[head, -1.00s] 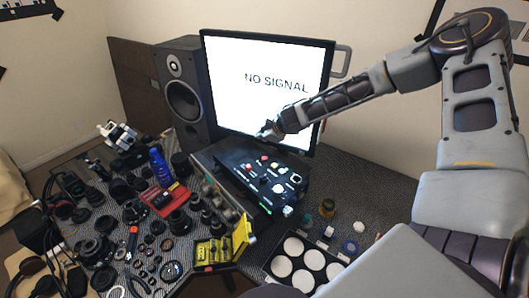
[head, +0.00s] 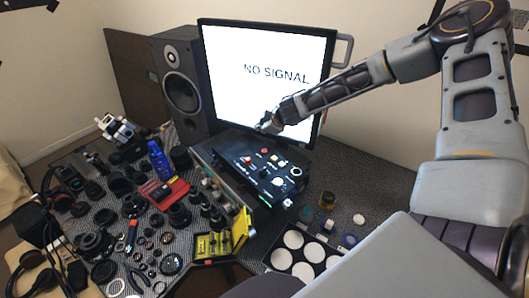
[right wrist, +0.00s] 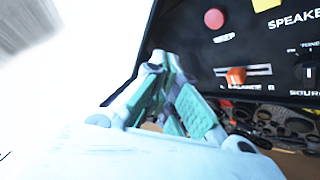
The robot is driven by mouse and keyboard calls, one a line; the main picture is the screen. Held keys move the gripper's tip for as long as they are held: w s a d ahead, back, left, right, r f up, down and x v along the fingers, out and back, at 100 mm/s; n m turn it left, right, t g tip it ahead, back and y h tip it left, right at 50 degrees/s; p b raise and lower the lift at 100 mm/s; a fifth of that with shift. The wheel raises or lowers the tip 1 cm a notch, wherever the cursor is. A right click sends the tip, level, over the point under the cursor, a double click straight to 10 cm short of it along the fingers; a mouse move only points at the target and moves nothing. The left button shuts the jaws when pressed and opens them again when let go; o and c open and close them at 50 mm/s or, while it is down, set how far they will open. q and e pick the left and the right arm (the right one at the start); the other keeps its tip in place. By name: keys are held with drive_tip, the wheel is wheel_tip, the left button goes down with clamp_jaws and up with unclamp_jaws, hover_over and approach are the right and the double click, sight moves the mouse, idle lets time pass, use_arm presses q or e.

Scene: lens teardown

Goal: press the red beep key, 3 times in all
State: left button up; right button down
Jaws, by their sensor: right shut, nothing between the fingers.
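The black control panel (head: 236,148) lies in front of the monitor. Its round red key (head: 264,151) is near its back edge. In the right wrist view the red key (right wrist: 214,18) is at the top, with a small label under it too small to read. My right gripper (head: 262,127) is shut and empty, behind and above the panel's back edge in the head view, apart from the key. In the right wrist view its closed fingers (right wrist: 168,70) are to the lower left of the key. My left gripper is out of view.
An orange-red slider (right wrist: 236,76) sits below the key on the panel. The monitor (head: 300,45) reads NO SIGNAL close behind my gripper. A speaker (head: 178,90) stands left. Lens parts, a yellow box (head: 214,244) and a palette (head: 275,258) crowd the table.

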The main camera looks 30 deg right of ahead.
drive_tip(key=b, duration=0.4)
hover_over(263, 151)
drive_tip(key=shift+a+f, duration=0.1)
drive_tip(key=shift+f, duration=2.55)
drive_tip(key=shift+f+b, duration=1.15)
drive_tip(key=shift+f, duration=0.15)
drive_tip(key=shift+f, duration=0.15)
drive_tip(key=shift+f+b, duration=0.25)
drive_tip(key=shift+b, duration=0.25)
drive_tip(key=shift+f+b, duration=0.4)
drive_tip(key=shift+b, duration=0.05)
drive_tip(key=shift+r, duration=0.15)
drive_tip(key=shift+r+p, duration=0.65)
drive_tip(key=shift+r, duration=0.05)
drive_tip(key=shift+r+p, duration=2.05)
drive_tip(key=shift+r, duration=0.5)
